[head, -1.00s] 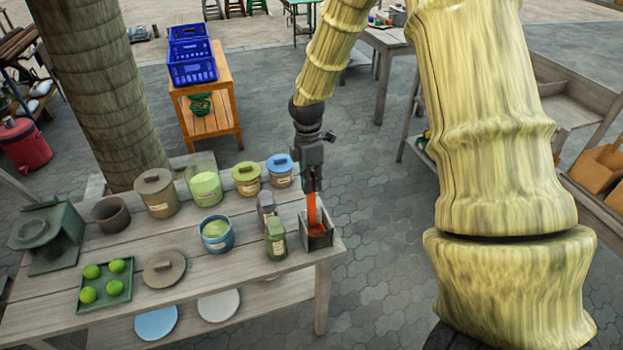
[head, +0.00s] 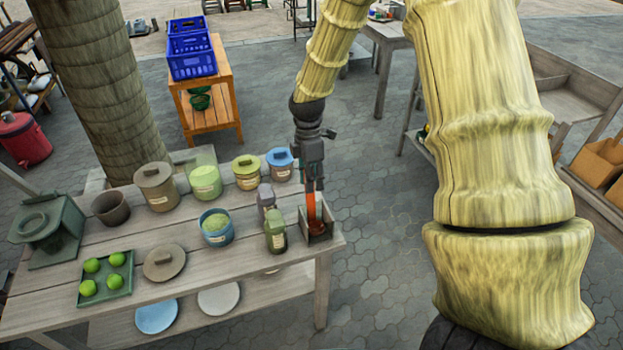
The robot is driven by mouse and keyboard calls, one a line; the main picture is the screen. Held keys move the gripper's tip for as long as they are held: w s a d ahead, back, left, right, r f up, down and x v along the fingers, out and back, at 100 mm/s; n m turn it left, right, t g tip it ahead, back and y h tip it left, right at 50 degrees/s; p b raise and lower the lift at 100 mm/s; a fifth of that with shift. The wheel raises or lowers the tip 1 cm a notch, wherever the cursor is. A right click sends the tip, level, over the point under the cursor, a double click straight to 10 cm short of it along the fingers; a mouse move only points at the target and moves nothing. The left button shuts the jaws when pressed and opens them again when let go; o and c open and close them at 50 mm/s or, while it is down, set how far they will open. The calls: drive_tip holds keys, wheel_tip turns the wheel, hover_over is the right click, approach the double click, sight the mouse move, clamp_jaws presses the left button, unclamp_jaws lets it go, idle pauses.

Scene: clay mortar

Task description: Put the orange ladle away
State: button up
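The orange ladle (head: 312,212) stands roughly upright, its lower end inside a small open-topped grey box (head: 321,238) at the right front corner of the wooden table. My gripper (head: 312,187) points straight down over the box, at the top of the ladle's handle. The fingers are small and dark here, and I cannot tell whether they are closed on the handle or apart around it. The ladle's bowl is mostly hidden by the box walls.
Green (head: 275,237) and grey (head: 266,198) jars stand just left of the box. An open blue canister (head: 217,237), several lidded canisters and a green tray (head: 108,291) fill the table (head: 215,270). A thick trunk rises behind.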

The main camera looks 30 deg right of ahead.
drive_tip(key=shift+r, duration=0.1)
drive_tip(key=r, duration=0.4)
drive_tip(key=w+r, duration=0.1)
drive_tip(key=r, duration=0.6)
drive_tip(key=shift+w+d+r, duration=0.25)
drive_tip(key=shift+w+r, duration=0.1)
drive_tip(key=shift+w, duration=0.05)
